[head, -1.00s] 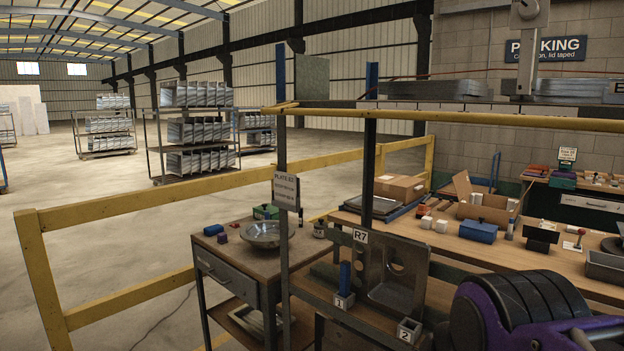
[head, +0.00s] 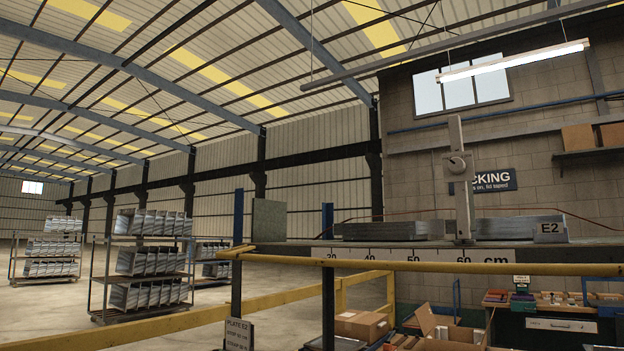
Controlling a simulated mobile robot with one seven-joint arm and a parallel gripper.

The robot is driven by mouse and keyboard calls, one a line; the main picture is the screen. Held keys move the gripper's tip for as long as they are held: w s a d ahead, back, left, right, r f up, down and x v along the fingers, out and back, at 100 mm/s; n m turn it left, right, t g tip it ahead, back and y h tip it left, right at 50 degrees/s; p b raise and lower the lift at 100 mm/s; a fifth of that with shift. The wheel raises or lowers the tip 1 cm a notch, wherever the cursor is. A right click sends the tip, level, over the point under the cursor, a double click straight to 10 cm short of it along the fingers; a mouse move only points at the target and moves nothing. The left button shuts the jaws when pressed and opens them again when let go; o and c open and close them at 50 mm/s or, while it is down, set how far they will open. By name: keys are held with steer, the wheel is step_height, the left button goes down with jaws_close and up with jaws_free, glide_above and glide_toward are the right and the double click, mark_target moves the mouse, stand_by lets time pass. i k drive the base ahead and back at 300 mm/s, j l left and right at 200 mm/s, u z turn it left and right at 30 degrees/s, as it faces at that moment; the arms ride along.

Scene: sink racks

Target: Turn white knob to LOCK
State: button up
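The post stands at the shelf's front edge, near the 60 mark of a centimetre scale (head: 410,254). I cannot read a LOCK mark or tell which way the knob is turned. My gripper is not in view.
A yellow rail (head: 400,264) runs along the shelf front. Boxes (head: 360,325) stand on a bench below. Wheeled racks (head: 150,260) stand far left.

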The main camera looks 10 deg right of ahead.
mark_target(455, 165)
steer(key=z, duration=0.85)
steer(key=k+j+u, duration=0.2)
steer(key=k+l, duration=0.05)
